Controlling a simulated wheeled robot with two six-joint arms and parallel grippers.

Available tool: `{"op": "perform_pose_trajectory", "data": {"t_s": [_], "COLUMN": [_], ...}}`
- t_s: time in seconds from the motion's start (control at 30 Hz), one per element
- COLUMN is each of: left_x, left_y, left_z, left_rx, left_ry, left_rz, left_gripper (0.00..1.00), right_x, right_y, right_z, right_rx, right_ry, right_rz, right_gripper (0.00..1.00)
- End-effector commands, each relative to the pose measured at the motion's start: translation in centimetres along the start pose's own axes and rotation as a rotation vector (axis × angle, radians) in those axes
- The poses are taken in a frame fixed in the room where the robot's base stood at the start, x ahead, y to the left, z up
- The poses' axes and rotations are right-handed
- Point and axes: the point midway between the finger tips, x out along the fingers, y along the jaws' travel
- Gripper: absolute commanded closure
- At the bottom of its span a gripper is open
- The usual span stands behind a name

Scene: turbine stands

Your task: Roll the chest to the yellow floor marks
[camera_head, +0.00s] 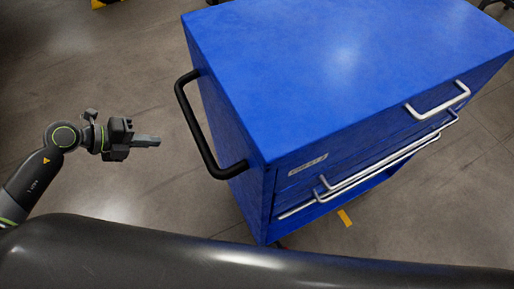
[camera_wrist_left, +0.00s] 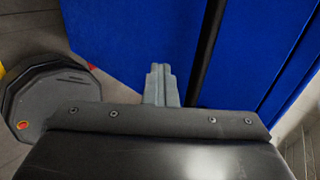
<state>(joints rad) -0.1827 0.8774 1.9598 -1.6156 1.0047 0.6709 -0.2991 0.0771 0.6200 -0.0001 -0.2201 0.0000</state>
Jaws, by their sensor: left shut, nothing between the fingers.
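The blue chest (camera_head: 330,65) stands on the floor at the centre and right of the head view. Its black side handle (camera_head: 205,135) is on the side facing my left gripper. My left gripper (camera_head: 158,141) is shut and empty, a short way left of the handle and apart from it. In the left wrist view the shut fingers (camera_wrist_left: 161,85) point toward the blue chest side (camera_wrist_left: 120,45), with the black handle bar (camera_wrist_left: 207,50) just right of them. A yellow floor mark (camera_head: 344,217) shows by the chest's lower front. My right gripper is not in view.
The chest's front has drawers with silver handles (camera_head: 438,102). One drawer sits slightly proud or has a long silver edge. Another yellow mark or object (camera_head: 104,3) shows at the top left. The grey floor left of the chest is clear.

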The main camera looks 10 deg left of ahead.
Motion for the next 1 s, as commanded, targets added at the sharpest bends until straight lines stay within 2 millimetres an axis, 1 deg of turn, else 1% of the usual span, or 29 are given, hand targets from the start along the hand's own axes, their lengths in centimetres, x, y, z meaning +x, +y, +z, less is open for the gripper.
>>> {"op": "perform_pose_trajectory", "data": {"t_s": [0.03,1.0], "left_x": [-0.6,-8.1], "left_y": [0.3,6.3], "left_z": [0.0,0.0], "left_rx": [-0.002,-0.003], "left_ry": [0.001,0.001], "left_rz": [0.005,0.002], "left_gripper": [1.00,1.00], "right_x": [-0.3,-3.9], "right_y": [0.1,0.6], "right_z": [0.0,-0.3], "right_rx": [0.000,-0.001], "right_ry": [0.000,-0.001], "right_rz": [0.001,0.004], "right_gripper": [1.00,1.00]}}
